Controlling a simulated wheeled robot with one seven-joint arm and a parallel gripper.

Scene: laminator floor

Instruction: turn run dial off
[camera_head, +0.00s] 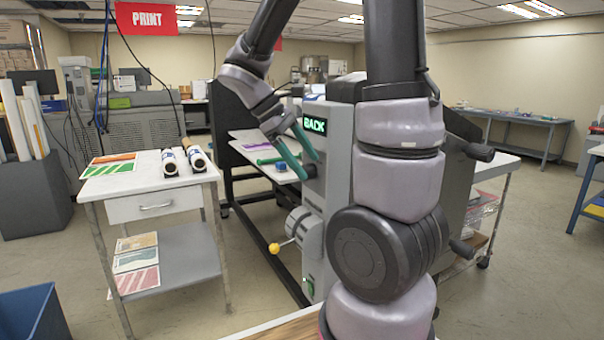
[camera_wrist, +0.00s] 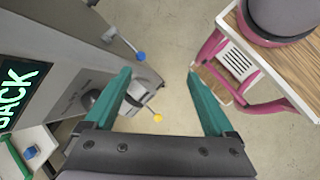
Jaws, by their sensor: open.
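The laminator (camera_head: 338,150) is a grey upright machine with a lit green "BACK" display (camera_head: 314,125). A small dark knob (camera_head: 310,171), which may be the run dial, shows on its side below the display; its setting is too small to read. A dark round knob (camera_wrist: 90,99) shows on the machine in the wrist view, left of my left-hand finger; I cannot tell if it is the same one. My gripper (camera_head: 311,168) has teal fingers pointing down beside the machine.
A yellow-ball lever (camera_head: 275,248) sticks out low on the machine; it also shows in the wrist view (camera_wrist: 158,118). A blue ball lever (camera_wrist: 141,57) is near the left finger. A white side table (camera_head: 130,188) with rolls stands left.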

